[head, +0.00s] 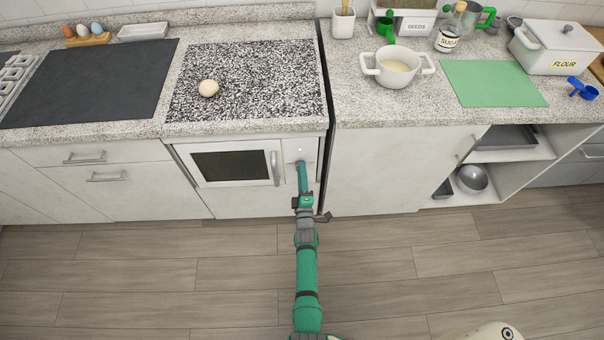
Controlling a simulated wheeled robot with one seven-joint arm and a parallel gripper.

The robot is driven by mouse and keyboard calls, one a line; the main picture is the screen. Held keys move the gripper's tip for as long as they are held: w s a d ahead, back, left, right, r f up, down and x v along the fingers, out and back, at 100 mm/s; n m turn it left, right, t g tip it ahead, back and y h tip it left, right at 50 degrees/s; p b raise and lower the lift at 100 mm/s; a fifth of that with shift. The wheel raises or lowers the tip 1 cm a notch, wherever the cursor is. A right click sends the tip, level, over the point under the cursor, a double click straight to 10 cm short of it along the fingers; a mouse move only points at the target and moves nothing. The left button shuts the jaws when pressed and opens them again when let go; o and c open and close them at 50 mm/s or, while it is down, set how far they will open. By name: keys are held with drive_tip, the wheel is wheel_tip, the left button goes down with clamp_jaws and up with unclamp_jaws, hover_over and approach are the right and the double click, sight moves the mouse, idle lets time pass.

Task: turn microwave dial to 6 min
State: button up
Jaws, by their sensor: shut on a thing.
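The white microwave (228,167) is built into the counter front below the speckled mat, with a dark window and a vertical handle on the right of its door. Its control panel (290,151) is the narrow strip right of the handle, with a small light spot near the top. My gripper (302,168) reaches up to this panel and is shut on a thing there. The dial is hidden behind my gripper, so its setting cannot be read. The microwave door looks closed.
A dough ball (208,88) lies on the speckled mat (245,99) above the microwave. A white pot (374,77), green mat (492,83) and flour box (556,47) stand on the right counter. An open shelf (509,160) is at the right. The floor (420,264) in front is clear.

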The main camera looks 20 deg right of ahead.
drive_tip(key=shift+w+a+r+n+g, duration=0.1)
drive_tip(key=shift+n+g, duration=0.15)
drive_tip(key=shift+n, duration=5.5)
drive_tip(key=shift+a+r+n+g, duration=0.15)
drive_tip(key=shift+n+g, duration=0.05)
drive_tip(key=shift+n, duration=5.6)
drive_tip(key=shift+w+a+r+n+g, duration=0.1)
drive_tip(key=shift+n+g, duration=0.15)
drive_tip(key=shift+n, duration=5.5)
drive_tip(key=o, duration=1)
drive_tip(key=shift+o, duration=0.2)
drive_tip(key=shift+s, duration=0.1)
